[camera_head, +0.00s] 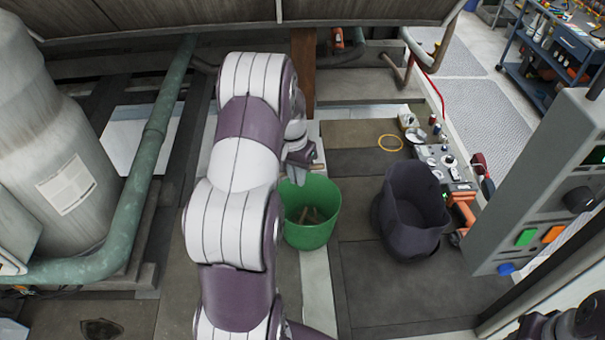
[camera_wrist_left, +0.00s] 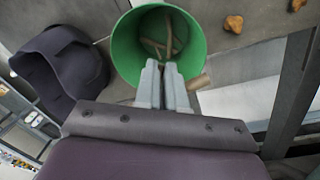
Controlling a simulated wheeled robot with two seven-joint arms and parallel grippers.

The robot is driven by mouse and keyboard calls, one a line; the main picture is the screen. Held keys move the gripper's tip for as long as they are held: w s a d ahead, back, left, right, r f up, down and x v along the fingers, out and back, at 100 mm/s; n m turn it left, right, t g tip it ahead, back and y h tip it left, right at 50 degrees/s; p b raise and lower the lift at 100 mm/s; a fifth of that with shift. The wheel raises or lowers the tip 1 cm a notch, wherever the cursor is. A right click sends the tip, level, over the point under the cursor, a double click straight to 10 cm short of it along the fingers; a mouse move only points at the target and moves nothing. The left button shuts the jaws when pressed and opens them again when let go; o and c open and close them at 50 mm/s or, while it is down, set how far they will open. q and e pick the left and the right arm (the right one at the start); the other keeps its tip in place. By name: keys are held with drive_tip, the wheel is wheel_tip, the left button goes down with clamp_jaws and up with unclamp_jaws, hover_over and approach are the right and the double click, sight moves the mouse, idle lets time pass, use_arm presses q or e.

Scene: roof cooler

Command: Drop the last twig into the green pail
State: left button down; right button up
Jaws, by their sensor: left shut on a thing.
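The green pail (camera_head: 312,232) stands upright on the deck in the middle of the head view, with several brown twigs (camera_head: 311,215) inside. It also shows in the left wrist view (camera_wrist_left: 122,50), its open mouth facing the camera. My left gripper (camera_head: 301,165) is over the pail's far rim area. In the left wrist view its two grey fingers (camera_wrist_left: 169,78) are nearly together, in front of the pail's rim. They are shut on a short brown twig (camera_wrist_left: 197,82), whose end sticks out to the right. The rest of that twig is hidden by the fingers.
A dark open bucket-like bag (camera_head: 408,215) stands right of the pail. Beyond it are a yellow ring (camera_head: 390,143) and small tools. A green pipe (camera_head: 150,150) and a large grey tank (camera_head: 55,160) are left; a grey control box (camera_head: 540,190) is right.

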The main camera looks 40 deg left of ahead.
use_arm(q)
wheel_tip(320, 180, down, 5)
drive_tip(key=b, duration=0.3)
drive_tip(key=shift+f, duration=0.1)
drive_tip(key=c, duration=1.1)
unclamp_jaws()
drive_tip(key=shift+s, duration=0.1)
drive_tip(key=shift+c, duration=0.2)
